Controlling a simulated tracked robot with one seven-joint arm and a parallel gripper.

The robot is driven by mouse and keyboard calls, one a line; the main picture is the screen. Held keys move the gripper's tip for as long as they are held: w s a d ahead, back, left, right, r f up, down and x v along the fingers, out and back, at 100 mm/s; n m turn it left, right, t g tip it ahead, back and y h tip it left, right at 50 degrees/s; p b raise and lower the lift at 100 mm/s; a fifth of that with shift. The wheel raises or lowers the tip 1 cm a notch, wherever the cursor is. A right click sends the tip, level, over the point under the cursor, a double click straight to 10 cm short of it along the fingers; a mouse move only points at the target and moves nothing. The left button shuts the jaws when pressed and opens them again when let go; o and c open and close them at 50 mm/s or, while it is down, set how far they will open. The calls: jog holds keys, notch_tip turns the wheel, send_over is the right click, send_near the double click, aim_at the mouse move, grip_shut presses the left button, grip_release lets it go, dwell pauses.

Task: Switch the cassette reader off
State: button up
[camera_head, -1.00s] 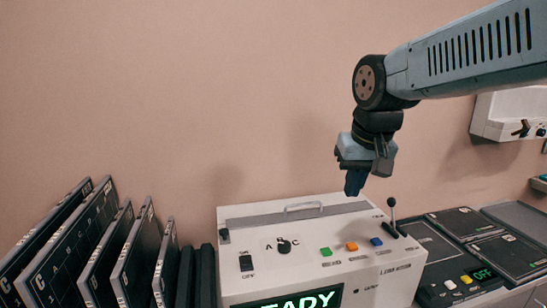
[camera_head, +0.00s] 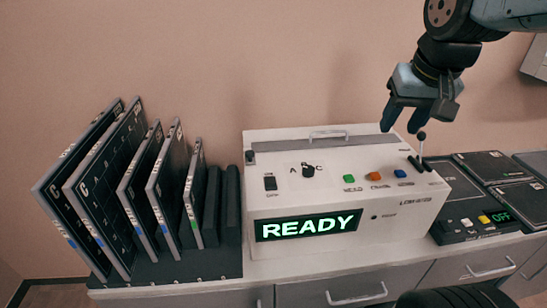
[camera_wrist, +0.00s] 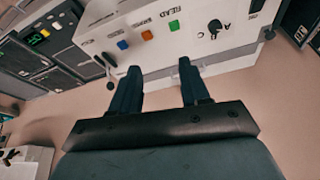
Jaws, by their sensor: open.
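The white cassette reader (camera_head: 290,215) stands on the counter, its display (camera_head: 309,225) lit green with READY. Its black power switch (camera_head: 270,183) is at the left of the top panel. A black selector knob (camera_head: 308,171), green, orange and blue buttons and a lever (camera_head: 421,150) are further right. In the wrist view the reader (camera_wrist: 160,50) shows upside down, with the knob (camera_wrist: 214,28) beyond the fingers. My gripper (camera_head: 402,130) is open and empty above the reader's right rear, near the lever. It also shows in the wrist view (camera_wrist: 158,75).
Several dark cassettes (camera_head: 110,190) stand in a rack left of the reader. A dark panel (camera_head: 480,222) reading OFF, with white and yellow buttons, lies to the right. Drawers (camera_head: 350,290) are below. The air above the reader's left half is clear.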

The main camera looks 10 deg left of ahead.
jog(key=shift+o, duration=0.3)
jog(key=w+a+f+n+g, duration=0.1)
jog(key=w+a+g, duration=0.1)
jog(key=w+a, duration=0.4)
jog(key=a, duration=0.5)
jog(key=shift+w+a+f, duration=0.15)
jog(key=shift+a+f, duration=0.2)
jog(key=n+g, duration=0.1)
jog(key=g, duration=0.1)
send_near(270, 176)
jog(key=shift+h, duration=0.3)
jog(key=f, duration=0.8)
jog(key=shift+a, duration=0.3)
jog(key=shift+r, duration=0.1)
grip_shut()
